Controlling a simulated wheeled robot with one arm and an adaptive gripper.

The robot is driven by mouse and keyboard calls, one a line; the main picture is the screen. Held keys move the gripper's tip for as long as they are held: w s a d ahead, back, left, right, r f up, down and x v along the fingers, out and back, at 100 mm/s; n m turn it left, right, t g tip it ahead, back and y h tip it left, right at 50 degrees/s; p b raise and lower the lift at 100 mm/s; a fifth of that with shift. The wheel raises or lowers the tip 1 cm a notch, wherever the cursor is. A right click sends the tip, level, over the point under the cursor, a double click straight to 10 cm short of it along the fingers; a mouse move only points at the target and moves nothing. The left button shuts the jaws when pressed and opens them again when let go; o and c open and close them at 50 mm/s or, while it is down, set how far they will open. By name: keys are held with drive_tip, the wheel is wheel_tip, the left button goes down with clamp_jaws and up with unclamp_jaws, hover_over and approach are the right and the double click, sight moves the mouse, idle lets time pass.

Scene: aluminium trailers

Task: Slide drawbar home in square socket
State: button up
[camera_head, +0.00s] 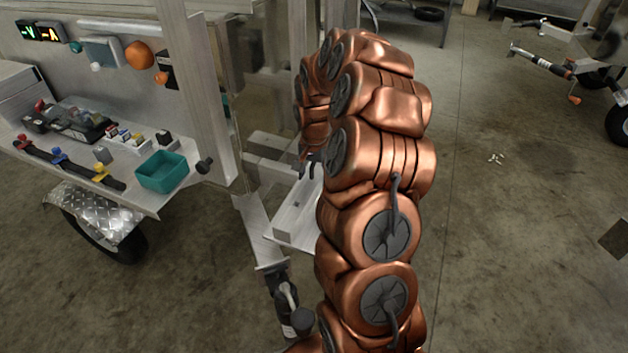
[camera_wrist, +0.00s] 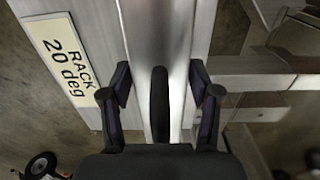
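My gripper (camera_wrist: 159,85) shows in the wrist view with its dark fingers spread wide apart. A bright aluminium bar (camera_wrist: 155,30) runs up the picture behind and between them; I cannot tell whether they touch it. A dark upright piece (camera_wrist: 160,105) stands in the middle between the fingers. In the head view my copper arm hides most of the gripper. A low aluminium beam (camera_head: 258,228) runs forward from the trailer to a dark coupling-like fitting (camera_head: 285,295); it may be the drawbar. I cannot make out the square socket.
A plate labelled "RACK 20 deg" (camera_wrist: 65,60) lies left of the bar. At left, the trailer (camera_head: 110,60) bears a shelf with tools and a teal bin (camera_head: 162,171). A tall post (camera_head: 195,90) stands beside it. Concrete floor (camera_head: 510,240) is open at right.

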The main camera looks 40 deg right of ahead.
clamp_jaws()
drive_tip(key=shift+r, duration=0.1)
idle(0.5)
